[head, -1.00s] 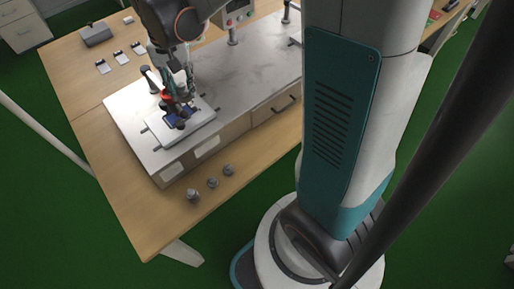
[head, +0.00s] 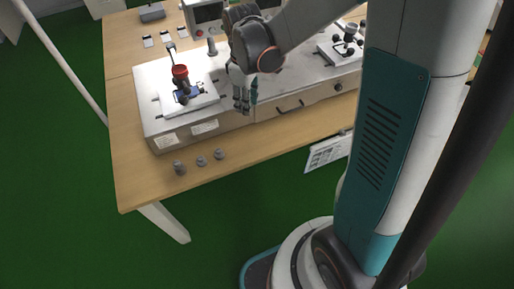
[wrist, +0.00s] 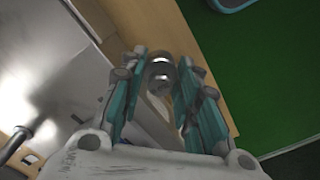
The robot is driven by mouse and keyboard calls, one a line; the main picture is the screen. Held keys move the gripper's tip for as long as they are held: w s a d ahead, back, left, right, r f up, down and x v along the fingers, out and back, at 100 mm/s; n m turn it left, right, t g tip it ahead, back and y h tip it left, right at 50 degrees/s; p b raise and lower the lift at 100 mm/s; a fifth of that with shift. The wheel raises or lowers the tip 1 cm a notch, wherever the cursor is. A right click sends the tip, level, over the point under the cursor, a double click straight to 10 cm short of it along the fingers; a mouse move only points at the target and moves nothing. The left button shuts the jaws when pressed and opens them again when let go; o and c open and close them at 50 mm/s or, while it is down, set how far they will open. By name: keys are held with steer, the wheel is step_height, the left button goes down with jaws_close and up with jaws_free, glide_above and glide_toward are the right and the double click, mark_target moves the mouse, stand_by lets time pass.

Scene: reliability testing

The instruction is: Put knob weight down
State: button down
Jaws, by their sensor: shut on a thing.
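My gripper (head: 244,98) is in front of the white bench unit's front edge in the head view, over the wooden table. Part of the weight is hidden between the fingers. Three other small grey weights stand in a row near the table's front edge: a left one (head: 179,167), a middle one (head: 201,160) and a right one (head: 219,154). They are apart from my gripper.
The white bench unit (head: 225,90) carries a test fixture with a red ring (head: 180,71) and a blue part under it. A second fixture (head: 345,45) is on the right. The wooden table (head: 135,165) is bare left and right of the row of weights.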

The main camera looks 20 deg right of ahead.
step_height(320, 180, down, 20)
steer(key=b, duration=0.6)
steer(key=shift+r+b, duration=0.2)
steer(key=shift+b, duration=0.15)
steer(key=shift+f, duration=0.1)
steer(key=shift+f, duration=0.15)
steer(key=c, duration=1.2)
jaws_free()
steer(key=shift+r, duration=0.25)
